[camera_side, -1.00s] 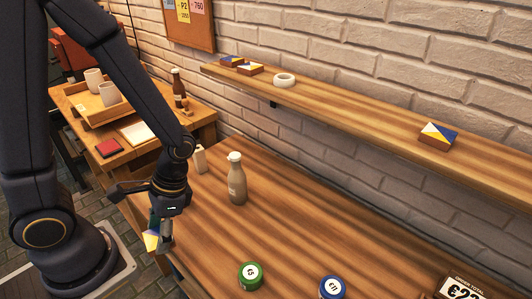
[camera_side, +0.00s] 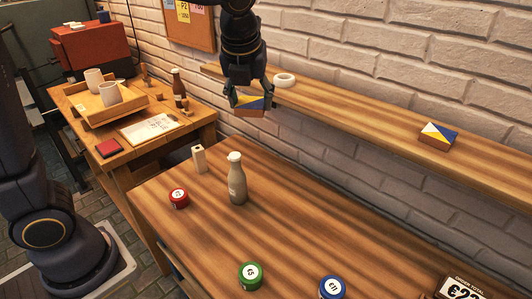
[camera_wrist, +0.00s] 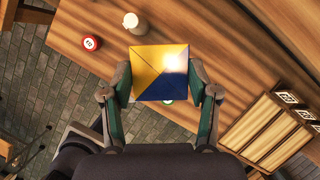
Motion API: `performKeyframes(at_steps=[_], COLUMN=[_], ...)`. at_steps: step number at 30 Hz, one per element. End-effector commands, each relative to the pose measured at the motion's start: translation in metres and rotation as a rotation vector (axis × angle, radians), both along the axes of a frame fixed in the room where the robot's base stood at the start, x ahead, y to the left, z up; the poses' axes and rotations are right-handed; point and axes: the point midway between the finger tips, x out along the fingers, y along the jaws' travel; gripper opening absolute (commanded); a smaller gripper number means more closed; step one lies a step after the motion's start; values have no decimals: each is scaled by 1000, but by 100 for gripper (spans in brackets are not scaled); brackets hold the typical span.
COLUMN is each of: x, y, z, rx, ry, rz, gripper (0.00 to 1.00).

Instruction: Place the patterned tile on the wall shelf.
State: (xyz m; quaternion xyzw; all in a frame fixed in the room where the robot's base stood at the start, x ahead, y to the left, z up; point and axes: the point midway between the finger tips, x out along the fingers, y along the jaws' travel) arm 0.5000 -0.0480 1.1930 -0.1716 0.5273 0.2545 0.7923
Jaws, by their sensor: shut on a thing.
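The patterned tile (camera_side: 252,103), with yellow, white and blue triangles and a brown edge, is held in my gripper (camera_side: 248,94). In the wrist view the tile (camera_wrist: 158,75) is clamped by its left and right sides between the two fingers (camera_wrist: 162,88), yellow mostly to the left and blue to the lower right, with bright glare at upper right. In the side view the tile overlaps the left part of the wooden wall shelf (camera_side: 350,112). Whether it touches the shelf I cannot tell. The arm and tile hide the shelf's left portion.
On the shelf, a white ring (camera_side: 285,80) lies just right of my gripper and a similar tile (camera_side: 438,136) further right. Bare shelf lies between them. Below, the table holds a bottle (camera_side: 236,180), a red pot (camera_side: 179,198), a green pot (camera_side: 250,275) and a blue pot (camera_side: 332,288).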

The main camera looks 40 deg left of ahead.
Motion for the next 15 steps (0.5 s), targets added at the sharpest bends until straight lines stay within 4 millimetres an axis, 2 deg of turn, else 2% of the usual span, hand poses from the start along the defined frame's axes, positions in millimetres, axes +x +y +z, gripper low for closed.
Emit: performKeyframes(at_steps=[1,3,6,11,15], x=[11,20,27,31,41], y=[-5,-11,-19,-28,-35], z=[26,53,82,105,106], rx=[-4,-3,-2,0,0], ry=[-11,-6,-1,4,7], rz=[-75,-157,-202,-220,-233], gripper=[21,21,21,21,21])
